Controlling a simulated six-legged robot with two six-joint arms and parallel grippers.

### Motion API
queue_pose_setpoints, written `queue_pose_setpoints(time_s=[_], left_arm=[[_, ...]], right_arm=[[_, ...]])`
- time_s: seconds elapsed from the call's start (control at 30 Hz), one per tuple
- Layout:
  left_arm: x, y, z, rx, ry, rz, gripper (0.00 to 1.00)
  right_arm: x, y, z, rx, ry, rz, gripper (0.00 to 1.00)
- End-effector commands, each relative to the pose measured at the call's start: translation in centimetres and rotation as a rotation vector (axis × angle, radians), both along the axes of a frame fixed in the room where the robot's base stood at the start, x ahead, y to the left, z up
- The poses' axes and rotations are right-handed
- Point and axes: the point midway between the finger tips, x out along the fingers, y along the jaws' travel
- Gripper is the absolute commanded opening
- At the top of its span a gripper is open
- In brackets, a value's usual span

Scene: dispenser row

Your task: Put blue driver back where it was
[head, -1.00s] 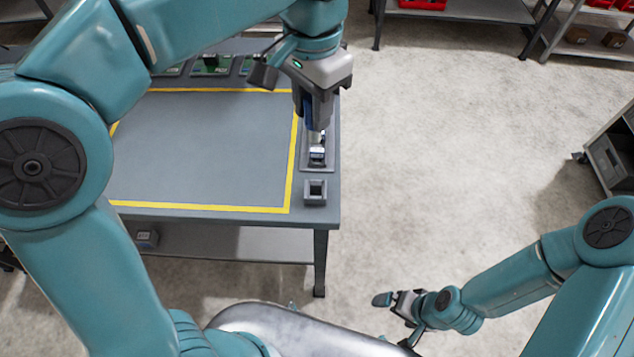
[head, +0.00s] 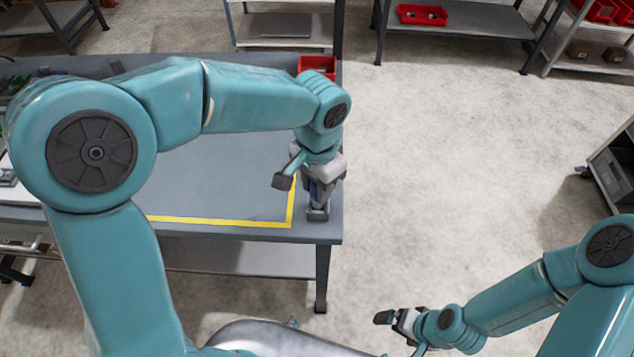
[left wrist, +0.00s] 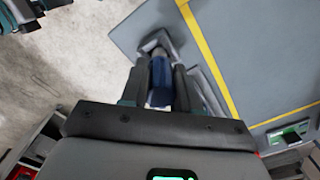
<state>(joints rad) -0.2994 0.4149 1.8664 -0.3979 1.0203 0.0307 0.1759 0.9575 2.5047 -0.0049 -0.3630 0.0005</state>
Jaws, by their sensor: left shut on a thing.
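The blue driver (head: 314,190) is upright in my left gripper (head: 321,196), which is shut on it. Its blue handle also shows between the fingers in the left wrist view (left wrist: 160,82). The grey square holder (head: 318,215) sits at the table's front right corner, directly under the gripper. In the left wrist view, the driver's lower end meets the opening of the holder (left wrist: 154,39). I cannot tell how deep it is in. My right gripper (head: 398,318) is low at the right, away from the table; its finger opening is unclear.
The grey table (head: 230,180) has a yellow-lined area left of the holder. A red bin (head: 317,66) stands at its back right corner. In the left wrist view, a grey tray (left wrist: 208,88) lies beside the gripper. Open floor is to the right.

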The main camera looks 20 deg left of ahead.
Motion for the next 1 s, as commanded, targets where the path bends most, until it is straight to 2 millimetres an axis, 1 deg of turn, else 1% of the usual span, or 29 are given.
queue_pose_setpoints(time_s=[0.13, 0.53, 0.63, 0.67, 0.7, 0.73, 1.0], left_arm=[[0.0, 0.0, 0.0, 0.000, -0.001, 0.000, 0.00], [0.0, 0.0, -1.2, 0.000, -0.001, 0.000, 0.00], [0.0, 0.0, -1.1, 0.000, -0.001, 0.000, 0.00], [0.0, 0.0, -1.1, 0.000, 0.000, 0.000, 0.40], [0.0, 0.0, -1.1, 0.000, 0.000, 0.000, 0.53], [0.0, 0.0, -1.1, 0.000, 0.000, 0.000, 0.56], [0.0, 0.0, -1.0, 0.000, 0.000, 0.000, 0.56]], right_arm=[[0.0, 0.0, 0.0, 0.000, 0.000, 0.000, 0.95], [0.0, 0.0, -1.1, 0.000, 0.000, 0.000, 0.95], [0.0, 0.0, -0.9, 0.000, 0.000, 0.000, 0.95], [0.0, 0.0, -0.9, 0.000, 0.000, 0.000, 0.95], [0.0, 0.0, -0.9, 0.000, 0.000, 0.000, 0.95], [0.0, 0.0, -0.9, 0.000, 0.000, 0.000, 0.95], [0.0, 0.0, -0.9, 0.000, 0.000, 0.000, 0.95]])
